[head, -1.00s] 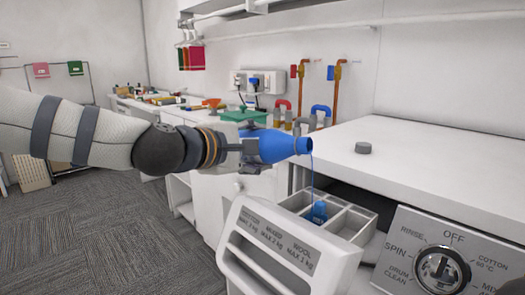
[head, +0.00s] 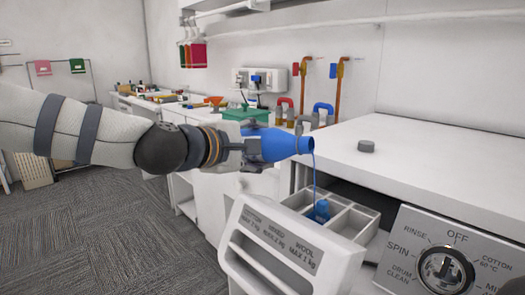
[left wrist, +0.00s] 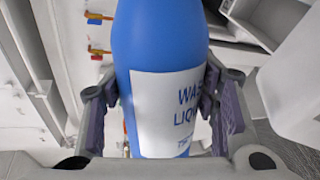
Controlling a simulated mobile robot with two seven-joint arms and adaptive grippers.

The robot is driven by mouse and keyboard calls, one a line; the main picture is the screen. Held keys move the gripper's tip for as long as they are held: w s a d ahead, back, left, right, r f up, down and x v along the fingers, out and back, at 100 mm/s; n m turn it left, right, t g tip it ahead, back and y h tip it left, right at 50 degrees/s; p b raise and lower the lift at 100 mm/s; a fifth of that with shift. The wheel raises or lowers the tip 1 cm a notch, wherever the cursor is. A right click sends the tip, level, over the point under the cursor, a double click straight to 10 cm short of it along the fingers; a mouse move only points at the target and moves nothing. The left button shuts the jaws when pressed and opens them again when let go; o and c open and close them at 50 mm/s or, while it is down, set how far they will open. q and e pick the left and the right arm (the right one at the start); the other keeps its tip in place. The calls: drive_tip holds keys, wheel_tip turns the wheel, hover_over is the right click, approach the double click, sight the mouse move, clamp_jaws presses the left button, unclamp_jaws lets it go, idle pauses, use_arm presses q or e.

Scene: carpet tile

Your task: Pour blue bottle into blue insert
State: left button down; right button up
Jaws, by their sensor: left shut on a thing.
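My left gripper (head: 240,153) is shut on the blue bottle (head: 279,146) and holds it tilted nearly level, its mouth to the right. In the left wrist view the bottle (left wrist: 160,45) sits between both fingers, with a white label showing part of the words "WASH LIQUID". A thin blue stream falls from the mouth into the open drawer (head: 352,223). It lands at the blue insert (head: 320,210), in a compartment of the drawer. The liquid level inside is too small to tell.
The white washing machine top (head: 420,150) holds a small grey cap (head: 366,146). The control panel (head: 445,255) is to the right of the drawer. Pipes with red and blue fittings (head: 322,112) stand behind. Carpet floor (head: 110,230) is clear at left.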

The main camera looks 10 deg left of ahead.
sight(275, 133)
use_arm(q)
drive_tip(key=shift+f+m+y, duration=0.3)
drive_tip(key=shift+f+m, duration=0.1)
drive_tip(key=shift+m, duration=0.2)
use_arm(e)
drive_tip(key=shift+w+r, duration=0.25)
idle(2.9)
